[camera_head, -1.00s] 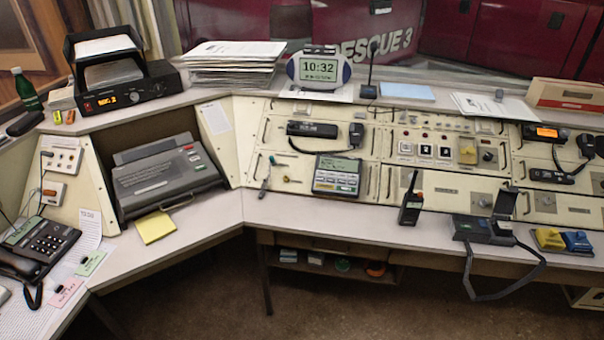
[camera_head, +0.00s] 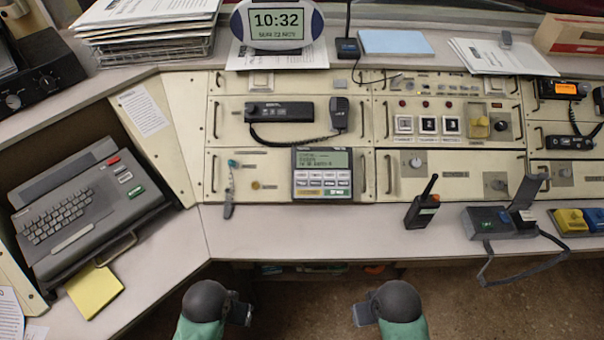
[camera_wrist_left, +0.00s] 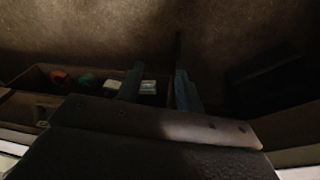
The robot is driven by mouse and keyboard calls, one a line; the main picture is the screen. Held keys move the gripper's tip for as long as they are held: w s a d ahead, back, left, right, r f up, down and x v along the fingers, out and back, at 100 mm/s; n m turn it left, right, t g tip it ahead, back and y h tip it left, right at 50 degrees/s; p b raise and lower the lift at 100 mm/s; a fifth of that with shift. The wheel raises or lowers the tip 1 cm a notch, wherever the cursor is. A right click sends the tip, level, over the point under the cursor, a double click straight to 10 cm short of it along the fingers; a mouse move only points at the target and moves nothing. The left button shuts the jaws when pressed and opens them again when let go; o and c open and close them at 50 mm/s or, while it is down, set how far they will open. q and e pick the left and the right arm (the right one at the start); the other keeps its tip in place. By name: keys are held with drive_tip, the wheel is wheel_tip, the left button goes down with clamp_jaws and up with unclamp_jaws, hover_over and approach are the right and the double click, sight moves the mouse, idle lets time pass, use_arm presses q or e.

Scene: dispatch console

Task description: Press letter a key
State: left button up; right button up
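A grey keyboard terminal (camera_head: 85,205) with rows of small keys (camera_head: 60,218) sits in the left bay of the console in the head view. The letters on its keys are too small to read, so I cannot single out the letter a key. My left gripper (camera_wrist_left: 159,72) shows in the left wrist view with its two fingers apart and nothing between them. It points toward the dark floor and the under-desk shelf, away from the keyboard. In the head view only parts of my arms show at the bottom edge.
A yellow note pad (camera_head: 95,290) lies before the keyboard. A handheld radio (camera_head: 421,205), a grey box with a strap (camera_head: 500,221) and a keypad unit (camera_head: 322,174) are farther right. The desk surface (camera_head: 300,222) between keyboard and radio is clear. An open shelf (camera_wrist_left: 60,72) is under the desk.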

use_arm(q)
drive_tip(key=shift+s, duration=0.1)
drive_tip(key=shift+d, duration=0.1)
drive_tip(key=shift+c, duration=1.2)
drive_tip(key=shift+w+r, duration=0.1)
drive_tip(key=shift+w, duration=0.15)
clamp_jaws()
